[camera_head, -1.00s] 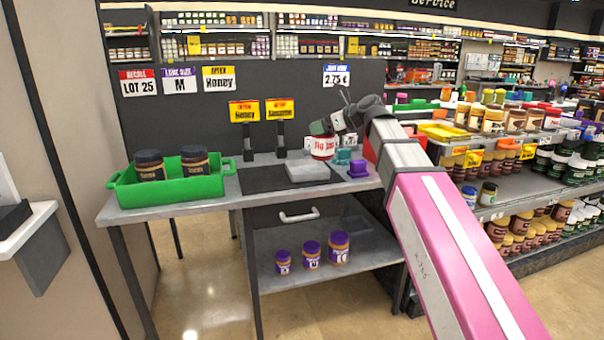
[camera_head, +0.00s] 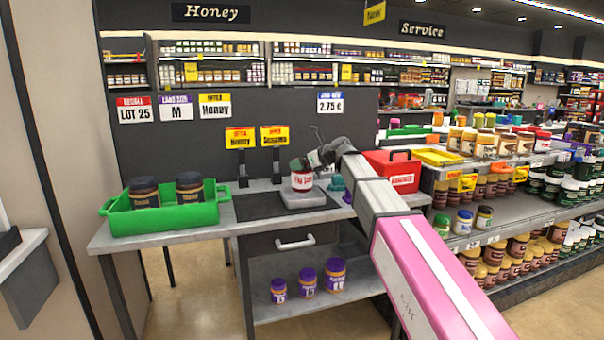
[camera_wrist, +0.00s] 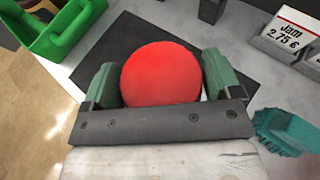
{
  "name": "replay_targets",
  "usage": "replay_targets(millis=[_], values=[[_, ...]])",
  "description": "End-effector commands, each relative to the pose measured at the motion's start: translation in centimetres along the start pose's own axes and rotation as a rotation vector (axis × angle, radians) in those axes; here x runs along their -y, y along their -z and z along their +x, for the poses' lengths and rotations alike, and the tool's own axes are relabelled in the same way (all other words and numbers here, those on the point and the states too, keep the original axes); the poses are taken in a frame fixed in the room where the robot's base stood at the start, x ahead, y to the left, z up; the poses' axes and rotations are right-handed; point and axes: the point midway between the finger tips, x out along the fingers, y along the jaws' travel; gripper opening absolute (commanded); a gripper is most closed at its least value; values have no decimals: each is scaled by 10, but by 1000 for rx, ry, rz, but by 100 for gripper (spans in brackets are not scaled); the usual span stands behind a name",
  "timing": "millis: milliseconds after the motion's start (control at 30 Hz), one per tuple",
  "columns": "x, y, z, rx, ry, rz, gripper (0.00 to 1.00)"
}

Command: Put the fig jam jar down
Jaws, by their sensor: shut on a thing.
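The fig jam jar (camera_head: 302,183) has a white label with red lettering and appears upright. In the wrist view its round red lid (camera_wrist: 160,74) sits between the two green fingers. My gripper (camera_wrist: 161,80) is shut on the jar, one finger on each side of the lid. In the head view the jar is at the grey slab (camera_head: 303,199) on the black mat (camera_head: 252,207). I cannot tell whether its base touches the slab. In the wrist view the slab is hidden below the lid and gripper.
A green crate (camera_head: 165,220) with two dark jars stands at the counter's left. A red box (camera_head: 390,172) is right of my arm. A teal brush-like thing (camera_wrist: 285,132) lies close to the right of my gripper. Signs stand behind. Purple-lidded jars (camera_head: 307,280) are on the lower shelf.

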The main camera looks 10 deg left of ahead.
Motion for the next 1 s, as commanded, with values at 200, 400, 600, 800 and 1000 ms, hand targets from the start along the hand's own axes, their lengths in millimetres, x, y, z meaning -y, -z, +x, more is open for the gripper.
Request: replay_targets(millis=[200,400,600,800,1000], values=[[-1,25,10,0,-1,2,25],[0,34,14,1,0,1,25],[0,35,14,1,0,1,25],[0,36,14,0,0,1,100],[0,35,14,0,0,0,100]])
